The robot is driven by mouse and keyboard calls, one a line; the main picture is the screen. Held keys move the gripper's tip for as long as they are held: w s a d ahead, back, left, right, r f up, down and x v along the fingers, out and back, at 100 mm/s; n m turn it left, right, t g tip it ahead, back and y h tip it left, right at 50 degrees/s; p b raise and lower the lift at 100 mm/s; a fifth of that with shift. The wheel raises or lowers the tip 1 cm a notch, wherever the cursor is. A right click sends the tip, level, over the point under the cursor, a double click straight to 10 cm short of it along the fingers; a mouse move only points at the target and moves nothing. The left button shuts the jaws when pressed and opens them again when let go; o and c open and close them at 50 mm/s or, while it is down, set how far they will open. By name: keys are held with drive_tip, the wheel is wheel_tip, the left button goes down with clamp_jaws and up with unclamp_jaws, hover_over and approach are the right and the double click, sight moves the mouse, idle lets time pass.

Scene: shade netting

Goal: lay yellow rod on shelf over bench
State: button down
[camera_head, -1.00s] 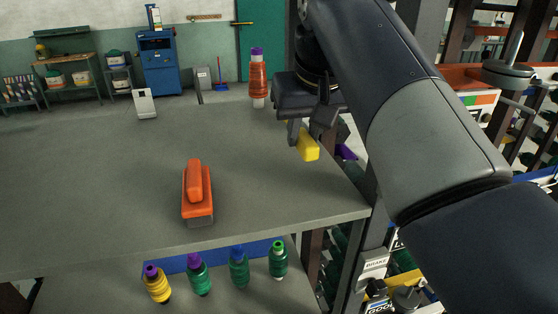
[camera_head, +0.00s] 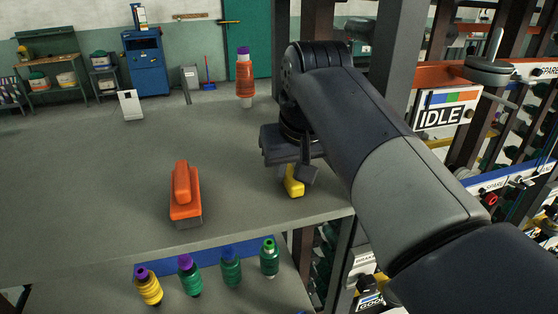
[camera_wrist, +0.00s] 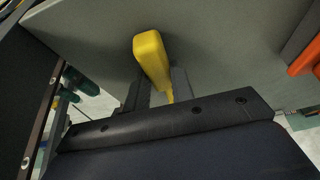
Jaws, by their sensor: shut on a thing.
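The yellow rod (camera_head: 295,188) is held in my gripper (camera_head: 297,173), near the right front corner of the grey shelf (camera_head: 110,205). In the wrist view the rod (camera_wrist: 151,58) sticks out from between the fingers (camera_wrist: 155,98), with the grey shelf surface behind it. My gripper is shut on the rod, and its grip end is partly hidden. I cannot tell whether the rod touches the shelf. The bench (camera_head: 215,298) shows below the shelf's front edge.
An orange-handled brush-like tool (camera_head: 185,190) lies on the shelf, left of my gripper. Several thread cones (camera_head: 231,267) stand on the bench below. A frame post (camera_head: 397,60) rises at right. The shelf's left part is clear.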

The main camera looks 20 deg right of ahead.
drive_tip(key=shift+f, duration=0.15)
drive_tip(key=c, duration=1.2)
unclamp_jaws()
drive_tip(key=v, duration=1.2)
